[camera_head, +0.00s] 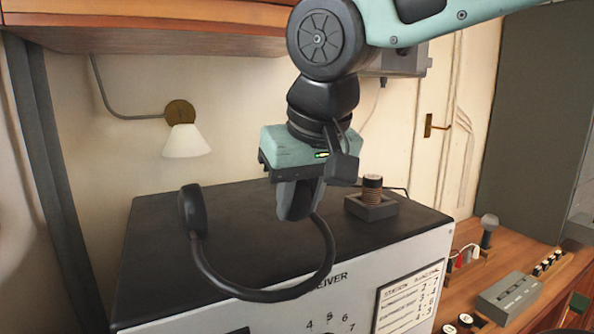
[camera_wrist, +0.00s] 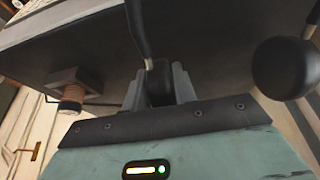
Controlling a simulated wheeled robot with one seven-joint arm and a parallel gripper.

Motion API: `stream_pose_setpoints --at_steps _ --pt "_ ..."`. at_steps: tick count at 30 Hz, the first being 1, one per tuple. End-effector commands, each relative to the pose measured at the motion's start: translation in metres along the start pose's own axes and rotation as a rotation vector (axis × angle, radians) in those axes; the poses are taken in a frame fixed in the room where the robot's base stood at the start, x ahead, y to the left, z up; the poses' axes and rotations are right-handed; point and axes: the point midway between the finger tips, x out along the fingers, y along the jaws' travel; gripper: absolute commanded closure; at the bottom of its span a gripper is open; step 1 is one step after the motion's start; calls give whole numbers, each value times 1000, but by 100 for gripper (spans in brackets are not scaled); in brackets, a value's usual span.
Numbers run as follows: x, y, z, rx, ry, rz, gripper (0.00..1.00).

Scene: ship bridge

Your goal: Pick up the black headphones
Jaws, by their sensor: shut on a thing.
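The black headphones (camera_head: 268,293) are at the top of the receiver box in the head view, with the band curving down in front of the box's upper front edge. One ear cup (camera_head: 193,210) stands at the left. My gripper (camera_head: 298,205) points down and is shut on the other ear cup, which its fingers partly hide. In the wrist view my gripper (camera_wrist: 160,88) has its fingers on both sides of the dark cup, and the free ear cup (camera_wrist: 285,68) shows at the right. I cannot tell whether the headphones touch the box top.
The receiver box (camera_head: 150,240) has a dark top and pale front. A coil on a black base (camera_head: 371,208) stands on it, right of my gripper. A wall lamp (camera_head: 185,140) hangs at left. A wooden shelf (camera_head: 150,38) overhangs. A wooden desk (camera_head: 455,295) with controls lies at right.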

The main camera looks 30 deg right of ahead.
Motion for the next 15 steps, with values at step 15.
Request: stream_pose_setpoints --at_steps 15 --pt "-15 4 20 4 -4 3 89"
